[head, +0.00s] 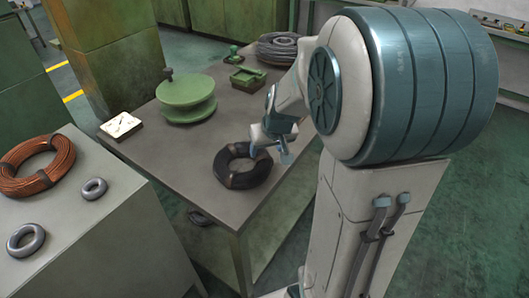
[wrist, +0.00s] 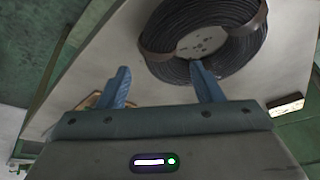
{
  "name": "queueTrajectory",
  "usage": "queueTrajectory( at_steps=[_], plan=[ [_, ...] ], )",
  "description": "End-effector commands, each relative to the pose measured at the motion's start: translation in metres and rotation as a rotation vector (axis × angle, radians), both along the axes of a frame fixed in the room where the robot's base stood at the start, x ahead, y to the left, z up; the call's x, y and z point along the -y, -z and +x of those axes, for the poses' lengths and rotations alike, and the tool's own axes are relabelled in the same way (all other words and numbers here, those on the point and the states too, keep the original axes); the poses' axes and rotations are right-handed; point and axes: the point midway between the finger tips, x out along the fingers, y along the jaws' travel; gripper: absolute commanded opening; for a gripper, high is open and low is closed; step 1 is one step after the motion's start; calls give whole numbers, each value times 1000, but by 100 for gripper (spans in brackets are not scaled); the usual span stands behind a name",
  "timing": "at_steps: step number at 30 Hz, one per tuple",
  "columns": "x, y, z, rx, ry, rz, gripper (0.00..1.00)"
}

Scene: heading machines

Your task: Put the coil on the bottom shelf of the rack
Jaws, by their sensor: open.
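A black coil (head: 243,167) with brown bands lies flat on the grey worktop (head: 190,150), near its front right corner. It also shows in the wrist view (wrist: 178,70), around a pale disc-like patch. My gripper (head: 270,150) is just above the far side of the coil, with blue fingers apart. In the wrist view the gripper (wrist: 160,72) is open with nothing held; the right fingertip overlaps the coil's edge, and I cannot tell whether it touches. I cannot tell whether this is the rack.
A green spool (head: 186,97), a white tray (head: 120,125), a green box (head: 248,79) and a grey wire coil (head: 277,47) stand on the worktop. A left cabinet holds a copper coil (head: 37,166) and grey rings (head: 26,240). The worktop left of the black coil is clear.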

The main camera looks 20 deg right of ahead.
Motion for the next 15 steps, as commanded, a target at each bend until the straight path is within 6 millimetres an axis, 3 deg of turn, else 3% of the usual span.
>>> queueTrajectory(
  at_steps=[6, 15],
  plan=[
    [2, -37, -14, 4, -2, -1, 60],
    [-4, -57, -32, -8, -6, 2, 60]
  ],
)
